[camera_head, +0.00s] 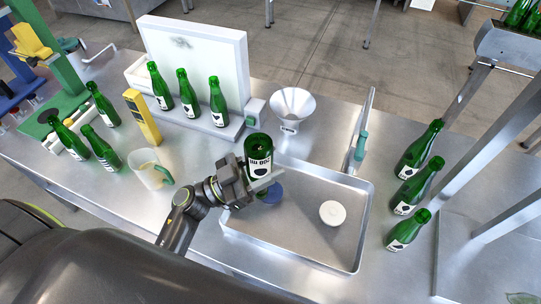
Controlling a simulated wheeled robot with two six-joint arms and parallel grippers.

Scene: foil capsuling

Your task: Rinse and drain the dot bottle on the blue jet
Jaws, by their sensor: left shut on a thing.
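My left gripper (234,181) is shut on a green bottle (258,157) above the left part of a shallow metal tray (290,254). The bottle is upside down, with its base facing up. Its white label has dark marks and looks inverted. The gripper and the steep angle hide most of its neck and its mouth. A round blue jet (270,193) shows in the tray just below the bottle, partly covered. I cannot tell whether the mouth touches it. A round white jet (333,213) sits farther right in the tray. My right gripper is not in view.
Several green bottles stand upright: a row before a white lightbox (200,62), a group at left, and a row (407,233) right of the tray. A white funnel (292,104), a yellow device (142,117), a jug (149,168) and a metal post (360,130) surround the tray.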

